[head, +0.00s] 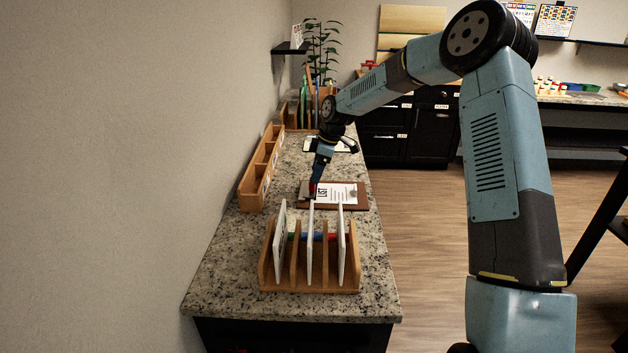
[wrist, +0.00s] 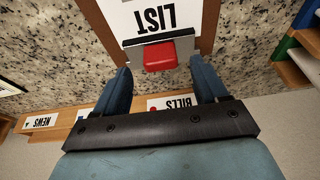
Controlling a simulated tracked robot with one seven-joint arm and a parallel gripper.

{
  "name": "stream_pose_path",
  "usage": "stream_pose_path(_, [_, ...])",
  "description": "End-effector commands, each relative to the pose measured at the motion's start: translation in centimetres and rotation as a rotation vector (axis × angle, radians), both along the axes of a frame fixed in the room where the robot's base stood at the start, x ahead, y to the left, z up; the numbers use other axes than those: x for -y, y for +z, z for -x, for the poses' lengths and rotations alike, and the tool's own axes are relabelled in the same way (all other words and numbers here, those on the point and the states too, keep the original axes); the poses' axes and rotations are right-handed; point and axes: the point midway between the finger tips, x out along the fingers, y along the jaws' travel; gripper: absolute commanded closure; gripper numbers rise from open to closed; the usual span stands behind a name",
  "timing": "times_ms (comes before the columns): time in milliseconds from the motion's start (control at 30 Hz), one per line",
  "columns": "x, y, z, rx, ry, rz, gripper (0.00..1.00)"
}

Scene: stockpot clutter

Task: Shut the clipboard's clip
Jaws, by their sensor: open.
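The clipboard (head: 363,197) is a brown board lying flat on the granite counter with a white paper on it. In the wrist view its board (wrist: 209,25) and the paper headed "LIST" (wrist: 155,14) show at the top. The clip, a grey metal bar with a red tab (wrist: 160,56), sits at the board's near edge. I cannot tell how far the clip is open. My gripper (wrist: 163,78) is open, with one blue finger on each side of the red tab and gaps between. In the head view my gripper (head: 313,187) points down over the clip end.
A wooden rack (head: 283,284) with several white panels stands just in front of the clipboard. A wooden compartment box (head: 262,168) is to the left along the wall. Another clipboard-like white item (head: 340,146) lies farther back. Bare counter (head: 225,265) is at front left.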

Motion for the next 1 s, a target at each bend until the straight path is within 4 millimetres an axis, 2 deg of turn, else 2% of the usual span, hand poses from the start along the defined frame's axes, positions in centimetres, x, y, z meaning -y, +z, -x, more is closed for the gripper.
stream_pose_path(100, [0.7, 2.5, 0.0, 0.003, -0.002, -0.001, 0.28])
stream_pose_path(300, [1.9, 6.0, 0.1, 0.002, -0.002, -0.001, 0.28])
stream_pose_path(500, [2.6, 8.2, 0.1, 0.0, -0.002, -0.001, 0.28])
stream_pose_path(700, [2.8, 9.0, 0.2, -0.002, 0.0, 0.0, 0.28])
stream_pose_path(1000, [2.8, 9.0, 0.2, -0.002, -0.002, 0.001, 0.28])
